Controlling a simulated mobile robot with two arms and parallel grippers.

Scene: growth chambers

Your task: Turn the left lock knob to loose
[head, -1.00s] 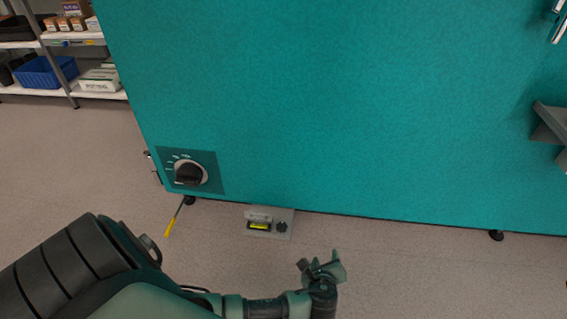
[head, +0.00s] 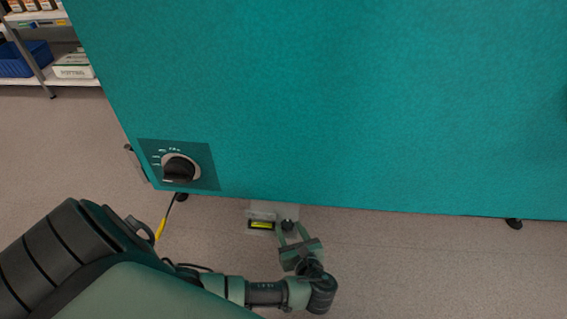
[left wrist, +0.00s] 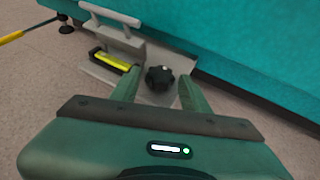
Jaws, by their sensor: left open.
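The lock knob, a black lobed knob (left wrist: 159,77) with a small pale mark on it, sits on a grey plate (left wrist: 154,97) at the foot of the teal cabinet. In the head view the knob (head: 290,222) is small and partly screened by my fingers. My left gripper (head: 292,229) is open, with its two green fingers pointing at the plate. In the left wrist view the fingers (left wrist: 160,90) stand on the left and right of the knob, with gaps and no visible contact. Any lock or loose marking is too small to read. My right gripper is out of view.
A yellow-green level vial (left wrist: 112,61) and a light grey handle (left wrist: 110,20) sit beside the knob. The teal cabinet (head: 330,110) rises behind, with a black dial (head: 179,168) on it. A yellow-handled tool (head: 161,229) is at left. Floor at right is clear.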

